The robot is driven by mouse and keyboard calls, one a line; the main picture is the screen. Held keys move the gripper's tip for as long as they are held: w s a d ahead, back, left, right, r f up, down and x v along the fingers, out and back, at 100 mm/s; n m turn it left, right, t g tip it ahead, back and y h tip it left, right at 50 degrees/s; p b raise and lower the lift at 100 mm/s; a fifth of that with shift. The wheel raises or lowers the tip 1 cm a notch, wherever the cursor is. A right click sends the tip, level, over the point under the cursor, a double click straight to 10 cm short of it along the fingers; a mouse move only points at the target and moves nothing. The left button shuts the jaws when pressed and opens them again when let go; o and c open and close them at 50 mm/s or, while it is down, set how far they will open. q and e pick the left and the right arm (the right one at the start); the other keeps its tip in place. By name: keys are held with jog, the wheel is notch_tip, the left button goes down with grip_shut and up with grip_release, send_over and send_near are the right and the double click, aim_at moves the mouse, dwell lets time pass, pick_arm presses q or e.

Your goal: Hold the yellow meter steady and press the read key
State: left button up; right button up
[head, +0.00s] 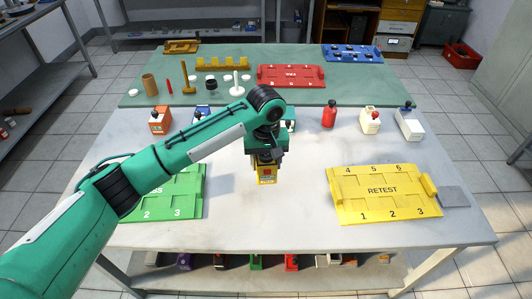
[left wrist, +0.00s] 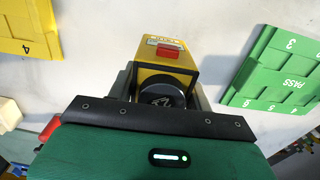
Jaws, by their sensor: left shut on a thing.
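The yellow meter (head: 266,175) is near the middle of the white table in the head view, below my left gripper (head: 265,157). My left gripper is shut on it. In the left wrist view the yellow meter (left wrist: 163,57) shows between the fingers, with its dark round top part (left wrist: 160,94) close to the palm. A red key (left wrist: 168,51) is on the meter's face; it also shows small in the head view (head: 267,172). I cannot tell whether the meter touches the table. My right gripper is not in view.
A yellow RETEST tray (head: 382,203) lies at right, with a grey plate (head: 454,196) beside it. A green PASS tray (head: 190,205) lies at left, partly behind my arm. A red bottle-like item (head: 329,115) and other small devices stand behind. The front middle is clear.

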pick_arm(q)
jog(key=shift+f, duration=4.3)
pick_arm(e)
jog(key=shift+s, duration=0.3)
pick_arm(q)
jog(key=shift+f, duration=0.15)
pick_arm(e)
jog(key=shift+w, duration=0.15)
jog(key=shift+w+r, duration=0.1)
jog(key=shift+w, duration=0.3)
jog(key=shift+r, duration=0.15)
